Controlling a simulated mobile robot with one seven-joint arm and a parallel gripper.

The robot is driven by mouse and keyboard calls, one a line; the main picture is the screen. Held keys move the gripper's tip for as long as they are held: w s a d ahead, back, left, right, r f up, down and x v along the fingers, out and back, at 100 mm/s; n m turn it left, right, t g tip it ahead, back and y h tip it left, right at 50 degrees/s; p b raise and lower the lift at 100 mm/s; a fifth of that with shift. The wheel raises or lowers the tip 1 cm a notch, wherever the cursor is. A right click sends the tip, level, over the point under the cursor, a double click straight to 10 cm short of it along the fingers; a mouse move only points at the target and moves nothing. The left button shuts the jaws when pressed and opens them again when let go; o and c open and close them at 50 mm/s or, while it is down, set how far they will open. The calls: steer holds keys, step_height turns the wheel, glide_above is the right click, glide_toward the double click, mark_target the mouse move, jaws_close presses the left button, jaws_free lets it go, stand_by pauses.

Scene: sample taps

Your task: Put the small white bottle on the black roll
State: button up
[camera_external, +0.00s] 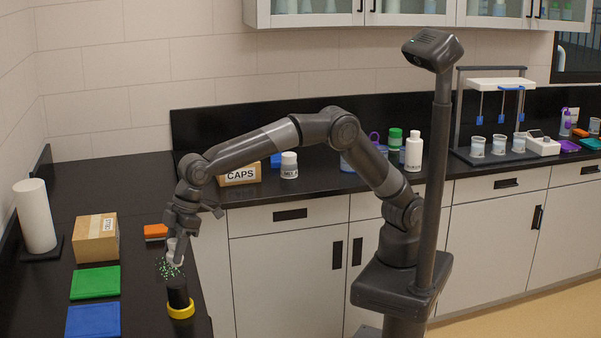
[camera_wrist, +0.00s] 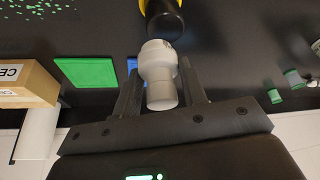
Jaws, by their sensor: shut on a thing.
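The small white bottle (camera_wrist: 158,75) is between the two fingers of my gripper (camera_wrist: 160,90), which is shut on it. In the external view the bottle (camera_external: 175,252) shows partly below my gripper (camera_external: 178,240), over the left counter. The black roll (camera_external: 178,296) stands on the counter with a yellow ring (camera_external: 181,311) at its foot, nearer the camera than the bottle. In the wrist view the black roll (camera_wrist: 163,20) appears just past the bottle's far end. I cannot tell whether the two touch.
A cardboard box (camera_external: 96,238), a green mat (camera_external: 95,283) and a blue mat (camera_external: 93,320) lie left of the roll. An orange item (camera_external: 155,231) and scattered green specks (camera_external: 166,268) are near the gripper. A paper towel roll (camera_external: 36,216) stands at far left.

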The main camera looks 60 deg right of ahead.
mark_target(176, 282)
steer(key=shift+s+a+f, duration=0.25)
steer(key=shift+a+f, duration=0.05)
steer(key=shift+a, duration=0.15)
steer(key=shift+s+a+f, duration=0.2)
steer(key=shift+a+f, duration=0.05)
steer(key=shift+a, duration=0.15)
steer(key=shift+f, duration=2.05)
steer(key=shift+f, duration=0.2)
steer(key=o, duration=1)
steer(key=shift+c, duration=0.2)
steer(key=shift+r, duration=0.1)
steer(key=v, duration=1.2)
